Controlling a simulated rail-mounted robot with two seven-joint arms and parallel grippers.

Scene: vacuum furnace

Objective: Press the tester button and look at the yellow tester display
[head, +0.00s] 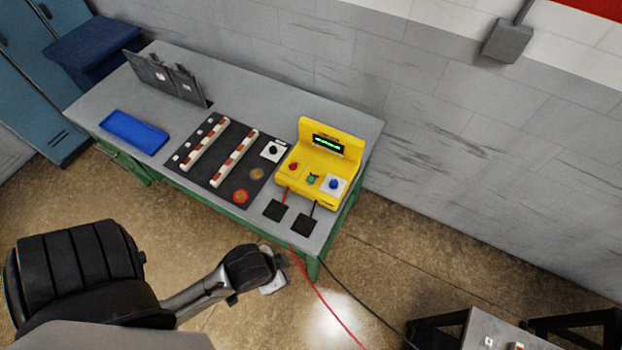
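The yellow tester (346,159) stands at the right end of the grey-topped workbench (270,100). Its dark display (328,143) is on the upright back part and shows a small green readout, too small to read. A blue button (334,183) on a white plate is at the tester's front right. A red (293,166) and a green (311,179) fitting sit to its left. My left gripper (276,284) is in front of the bench's near edge, apart from the tester; its fingers are too unclear to tell open or shut. My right gripper is not in view.
Two black pads (305,224) lie before the tester; red (318,291) and black (358,298) cables hang toward the floor. Left of it are a dark panel (208,178) with striped bars, a blue tray (134,132) and upright grey plates (165,79). A wall runs behind.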

